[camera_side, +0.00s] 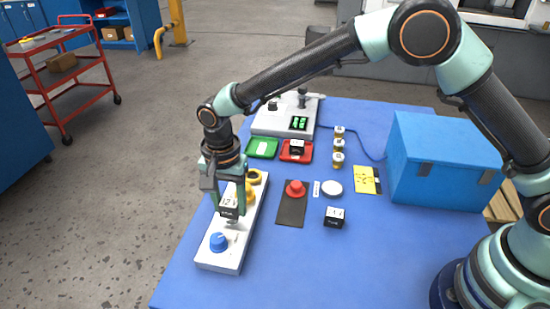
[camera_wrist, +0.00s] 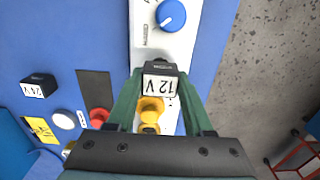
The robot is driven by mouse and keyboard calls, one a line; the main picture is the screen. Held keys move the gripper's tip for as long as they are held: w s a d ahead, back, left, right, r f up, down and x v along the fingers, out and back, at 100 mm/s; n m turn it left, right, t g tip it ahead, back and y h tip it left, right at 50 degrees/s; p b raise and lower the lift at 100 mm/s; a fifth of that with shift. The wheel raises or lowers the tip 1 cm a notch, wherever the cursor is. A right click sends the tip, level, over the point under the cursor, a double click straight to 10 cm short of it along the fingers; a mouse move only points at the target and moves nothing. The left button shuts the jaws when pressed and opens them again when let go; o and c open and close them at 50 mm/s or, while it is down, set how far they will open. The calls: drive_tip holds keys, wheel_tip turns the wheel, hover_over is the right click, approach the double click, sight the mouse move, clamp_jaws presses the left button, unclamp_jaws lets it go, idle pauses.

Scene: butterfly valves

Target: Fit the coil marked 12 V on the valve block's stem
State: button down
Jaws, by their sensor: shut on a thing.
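My gripper (camera_side: 226,204) is shut on a black coil (camera_side: 229,210) with a white label. In the wrist view the label on this coil (camera_wrist: 160,85) reads 12 V, upside down. The coil is between both fingers, over the white valve block (camera_side: 217,260). A small metallic part shows just under it in the side view. The stem is otherwise hidden, and I cannot tell whether the coil is around it or above it. The block also bears a blue knob (camera_side: 218,242) and yellow parts (camera_wrist: 150,110) beside the coil.
A second black coil (camera_side: 335,217), marked 24 V in the wrist view (camera_wrist: 38,86), lies on the blue table. Another black piece sits in the red tray (camera_side: 283,157). A red button (camera_side: 295,188), brass parts (camera_side: 338,160) and a blue box (camera_side: 440,170) stand to the right.

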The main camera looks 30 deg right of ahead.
drive_tip(key=shift+f, duration=0.2)
drive_tip(key=shift+f, duration=0.35)
drive_tip(key=shift+f, duration=0.35)
idle(0.7)
unclamp_jaws()
idle(0.3)
drive_tip(key=shift+r, duration=3.75)
